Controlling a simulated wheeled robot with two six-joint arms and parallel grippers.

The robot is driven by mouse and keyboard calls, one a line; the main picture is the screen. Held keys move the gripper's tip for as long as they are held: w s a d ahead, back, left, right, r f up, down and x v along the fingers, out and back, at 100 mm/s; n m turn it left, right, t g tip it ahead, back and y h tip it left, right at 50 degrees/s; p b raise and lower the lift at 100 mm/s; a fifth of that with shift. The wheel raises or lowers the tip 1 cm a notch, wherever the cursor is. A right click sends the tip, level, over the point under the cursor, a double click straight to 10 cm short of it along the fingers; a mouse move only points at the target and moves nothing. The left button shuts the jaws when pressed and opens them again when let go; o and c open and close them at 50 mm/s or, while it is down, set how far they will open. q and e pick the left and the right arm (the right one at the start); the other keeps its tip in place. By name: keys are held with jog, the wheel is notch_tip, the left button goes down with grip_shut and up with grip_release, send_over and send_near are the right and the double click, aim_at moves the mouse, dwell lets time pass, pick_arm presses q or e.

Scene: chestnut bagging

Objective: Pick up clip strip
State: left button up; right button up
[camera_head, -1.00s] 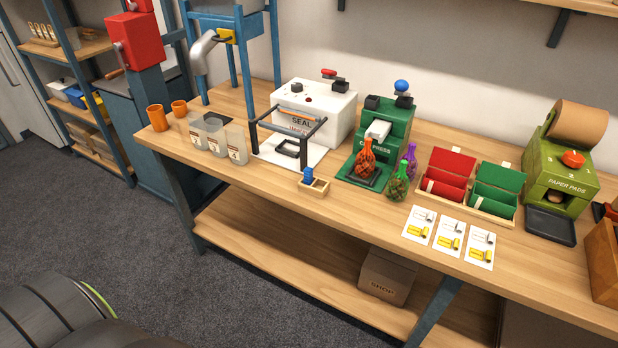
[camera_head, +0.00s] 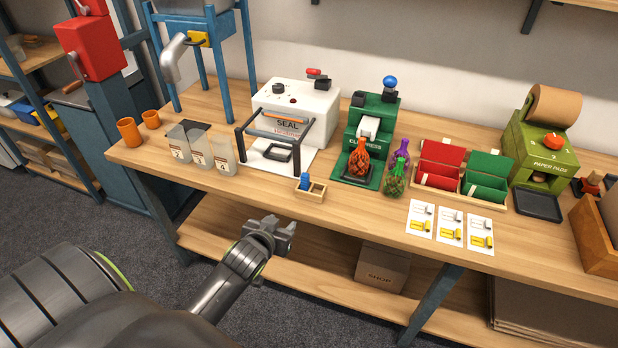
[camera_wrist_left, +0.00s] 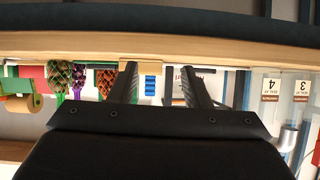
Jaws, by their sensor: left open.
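No strip labelled as a clip strip can be made out for certain. A small blue piece (camera_head: 305,181) stands upright in a little wooden tray (camera_head: 318,193) at the table's front edge. The blue piece also shows in the wrist view (camera_wrist_left: 150,86), as does the tray (camera_wrist_left: 150,68), between the fingers in the picture. My left gripper (camera_head: 284,230) is open and empty. It is in front of the table and apart from the tray, which stands up and to its right in the head view. My right gripper is not in view.
A white sealer (camera_head: 320,100) and a green press (camera_head: 385,115) stand behind the tray. Net bags (camera_head: 394,180), red and green boxes (camera_head: 485,188) and printed cards (camera_head: 450,226) lie to the right. Clear cups (camera_head: 222,156) stand left. The table's front edge (camera_head: 350,220) is close.

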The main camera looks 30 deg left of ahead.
pick_arm(q)
notch_tip(320, 180, up, 7)
jog(key=t, duration=0.1)
send_near(304, 180)
jog(key=x, duration=0.3)
jog(key=p+x, duration=0.1)
jog(key=x, duration=0.3)
jog(key=shift+a+f, duration=0.1)
jog(key=shift+f, duration=0.35)
jog(key=shift+w+a+f, duration=0.1)
jog(key=shift+w+a, duration=0.05)
jog(key=shift+w, duration=0.4)
jog(key=shift+p+x, duration=0.35)
jog(key=shift+x, duration=1.9)
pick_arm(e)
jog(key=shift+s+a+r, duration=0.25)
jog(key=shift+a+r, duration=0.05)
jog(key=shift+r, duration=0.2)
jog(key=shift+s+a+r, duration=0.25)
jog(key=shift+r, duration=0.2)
pick_arm(q)
jog(key=shift+w+r, duration=0.1)
jog(key=shift+r, duration=0.1)
grip_shut()
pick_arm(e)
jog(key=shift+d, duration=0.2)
